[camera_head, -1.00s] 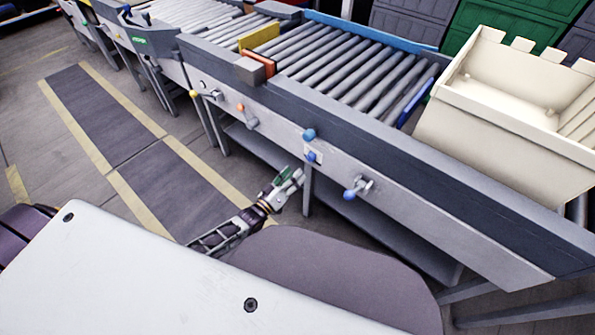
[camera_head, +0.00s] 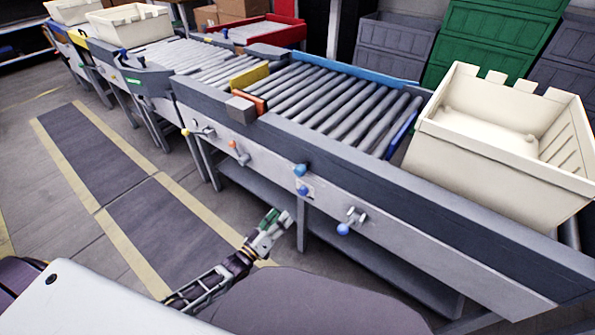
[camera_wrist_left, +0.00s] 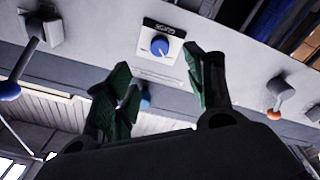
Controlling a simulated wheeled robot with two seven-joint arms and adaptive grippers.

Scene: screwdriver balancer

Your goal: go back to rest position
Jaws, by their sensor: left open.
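My left gripper (camera_head: 281,218) is in front of the conveyor's grey side panel, low down in the head view. In the left wrist view its two green-padded fingers (camera_wrist_left: 165,95) stand apart with nothing between them. Beyond them, a blue knob (camera_wrist_left: 160,46) sits on a white plate on the panel, apart from the fingers. In the head view two blue knobs (camera_head: 301,170) sit on the panel above the gripper. My right gripper does not show in either view.
The roller conveyor (camera_head: 330,100) runs across the view with a cream crate (camera_head: 480,165) on its right end. A blue-ended lever (camera_head: 344,228) and an orange-ended lever (camera_head: 233,144) stick out of the panel. The floor (camera_head: 60,230) at left is clear.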

